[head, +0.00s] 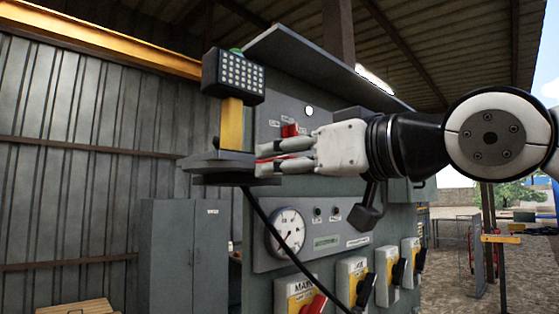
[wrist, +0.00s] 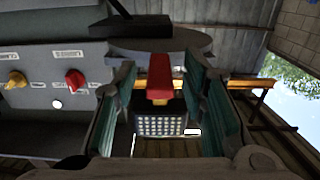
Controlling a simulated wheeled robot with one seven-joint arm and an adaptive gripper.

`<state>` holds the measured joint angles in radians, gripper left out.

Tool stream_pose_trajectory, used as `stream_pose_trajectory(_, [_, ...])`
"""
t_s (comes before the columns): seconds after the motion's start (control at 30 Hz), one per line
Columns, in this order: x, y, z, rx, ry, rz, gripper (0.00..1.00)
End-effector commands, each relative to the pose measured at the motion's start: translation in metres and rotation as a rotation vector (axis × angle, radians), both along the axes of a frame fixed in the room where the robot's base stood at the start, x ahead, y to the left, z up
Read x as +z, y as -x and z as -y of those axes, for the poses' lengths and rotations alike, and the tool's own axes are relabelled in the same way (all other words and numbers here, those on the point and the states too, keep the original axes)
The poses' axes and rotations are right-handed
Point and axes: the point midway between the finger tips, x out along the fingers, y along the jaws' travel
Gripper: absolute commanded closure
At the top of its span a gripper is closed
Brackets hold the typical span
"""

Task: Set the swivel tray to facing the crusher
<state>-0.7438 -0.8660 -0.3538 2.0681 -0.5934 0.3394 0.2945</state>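The swivel tray (head: 215,163) is a dark grey disc beside the control cabinet, with a lamp (head: 233,76) on a yellow post above it. In the wrist view the round tray (wrist: 190,42) is at the top, and the lamp's lit grid (wrist: 160,126) shows low in the middle. A red handle (wrist: 160,75) sits between my gripper's fingers (wrist: 160,90), with visible gaps on both sides. In the head view my gripper (head: 268,158) reaches in from the right, its fingers apart at the tray's right edge. Contact with the handle cannot be told.
The control cabinet (head: 330,241) carries a round gauge (head: 287,231), a red knob (head: 290,130) and several lever switches. A dark lever (head: 368,208) juts out below my wrist. A grey locker (head: 183,255) stands at the left. Open ground lies at the right.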

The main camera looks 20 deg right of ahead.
Motion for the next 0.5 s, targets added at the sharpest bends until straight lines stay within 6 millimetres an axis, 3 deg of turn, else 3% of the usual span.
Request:
stream_pose_trajectory(0.2, [0.000,-0.015,-0.005,0.000,0.000,0.000,0.62])
stream_pose_trajectory(0.5, [0.000,-0.016,-0.005,0.000,0.000,0.000,0.64])
